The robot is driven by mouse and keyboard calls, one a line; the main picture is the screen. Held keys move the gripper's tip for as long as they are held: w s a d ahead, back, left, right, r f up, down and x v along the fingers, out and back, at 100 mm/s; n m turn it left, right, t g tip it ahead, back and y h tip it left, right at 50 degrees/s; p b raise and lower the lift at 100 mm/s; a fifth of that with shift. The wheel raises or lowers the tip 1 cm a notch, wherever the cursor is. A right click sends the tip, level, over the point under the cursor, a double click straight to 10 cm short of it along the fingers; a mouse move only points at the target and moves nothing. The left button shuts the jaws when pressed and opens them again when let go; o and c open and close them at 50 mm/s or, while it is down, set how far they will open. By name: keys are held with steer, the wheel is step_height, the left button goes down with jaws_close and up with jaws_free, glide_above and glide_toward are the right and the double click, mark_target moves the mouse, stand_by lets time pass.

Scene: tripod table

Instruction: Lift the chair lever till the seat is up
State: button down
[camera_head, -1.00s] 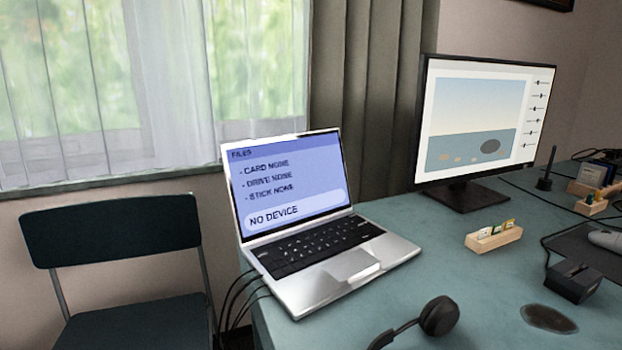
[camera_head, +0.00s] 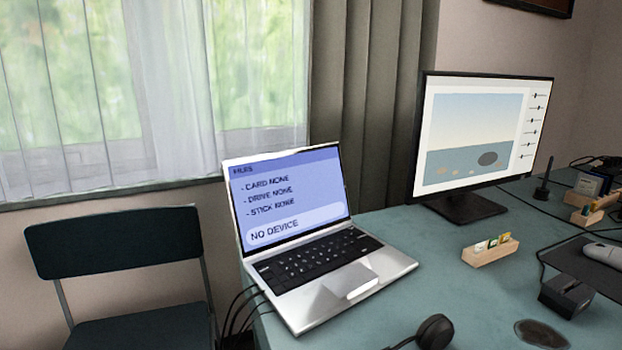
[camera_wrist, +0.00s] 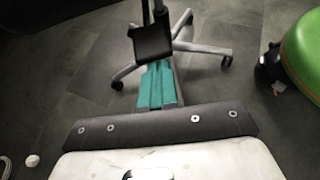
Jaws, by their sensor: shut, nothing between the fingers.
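In the wrist view my gripper (camera_wrist: 157,68) is shut and empty, its teal fingers together and pointing away from the camera. Just beyond the fingertips is a black block-like part (camera_wrist: 152,42) with thin rods rising from it; I cannot tell whether it is the lever, or whether the fingers touch it. Behind it a grey chair base (camera_wrist: 205,48) spreads its legs on dark casters over the floor. The seat of that chair and a clear lever do not show. The head view shows neither my gripper nor this wheeled base.
A green rounded object (camera_wrist: 302,50) stands at the right in the wrist view.

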steer(key=shift+r+p, duration=0.75)
steer(key=shift+r, duration=0.1)
steer(key=shift+f, duration=0.15)
steer(key=w+a+f, duration=0.2)
steer(key=w+a, duration=0.4)
steer(key=a, duration=0.1)
steer(key=shift+w+a+f, duration=0.3)
steer(key=shift+f, duration=0.1)
stand_by(1.3)
